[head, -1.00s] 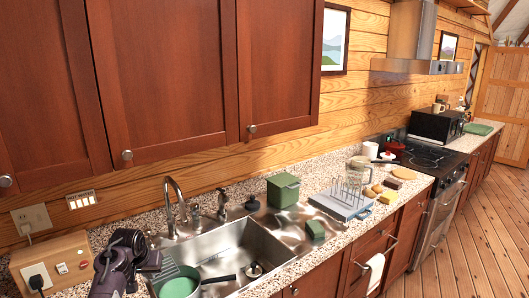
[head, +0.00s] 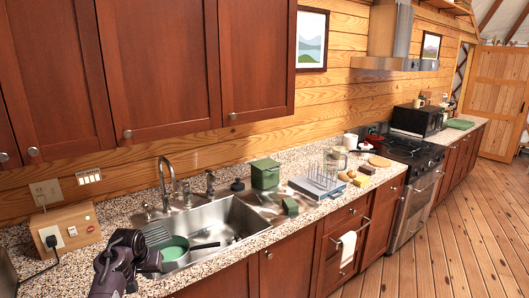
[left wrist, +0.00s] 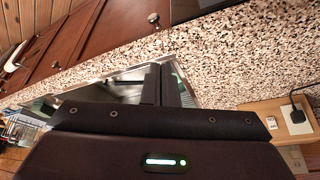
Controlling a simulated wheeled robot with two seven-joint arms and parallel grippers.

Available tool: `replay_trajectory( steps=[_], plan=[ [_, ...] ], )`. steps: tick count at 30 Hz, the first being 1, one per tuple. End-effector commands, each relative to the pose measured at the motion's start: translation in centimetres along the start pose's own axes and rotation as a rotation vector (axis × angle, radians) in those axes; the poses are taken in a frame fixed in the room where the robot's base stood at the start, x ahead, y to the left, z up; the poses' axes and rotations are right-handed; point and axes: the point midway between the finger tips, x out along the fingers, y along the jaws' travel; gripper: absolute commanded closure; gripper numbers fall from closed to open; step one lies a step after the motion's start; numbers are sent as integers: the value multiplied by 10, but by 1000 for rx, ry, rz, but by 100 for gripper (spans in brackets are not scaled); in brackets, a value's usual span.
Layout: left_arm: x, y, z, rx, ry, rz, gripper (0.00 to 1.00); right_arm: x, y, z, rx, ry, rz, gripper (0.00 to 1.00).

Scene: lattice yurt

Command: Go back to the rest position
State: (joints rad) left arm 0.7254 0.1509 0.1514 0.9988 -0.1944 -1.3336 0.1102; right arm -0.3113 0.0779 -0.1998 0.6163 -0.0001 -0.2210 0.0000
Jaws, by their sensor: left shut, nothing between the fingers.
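My left gripper (head: 153,261) shows at the lower left in the head view, above the counter's front edge by the left end of the sink. It is dark and its fingers are together, holding nothing. In the left wrist view its closed fingers (left wrist: 163,85) stand in front of the steel sink. My right gripper is in neither view.
The steel sink (head: 225,220) holds a green pan (head: 174,249) with a dark handle, close to my left gripper. A wooden socket box (head: 68,232) with a plug stands left. A green canister (head: 265,174) and a dish rack (head: 318,186) stand beyond. The floor (head: 450,240) at right is clear.

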Motion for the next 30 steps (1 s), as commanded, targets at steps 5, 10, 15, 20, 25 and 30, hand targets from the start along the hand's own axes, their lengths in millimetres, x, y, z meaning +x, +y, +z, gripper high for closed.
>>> replay_trajectory(
  steps=[5,10,15,20,25,30],
  plan=[
    [24,3,18,10,-12,-2,100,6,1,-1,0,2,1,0],
    [49,6,38,20,-24,-3,100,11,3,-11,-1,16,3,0],
    [87,10,72,36,-42,-6,100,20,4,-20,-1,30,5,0],
    [131,15,116,58,-65,-7,100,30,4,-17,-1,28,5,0],
    [198,22,197,91,-103,-9,100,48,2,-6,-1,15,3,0],
    [267,29,309,138,-147,-6,100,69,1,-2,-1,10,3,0]
  ],
)
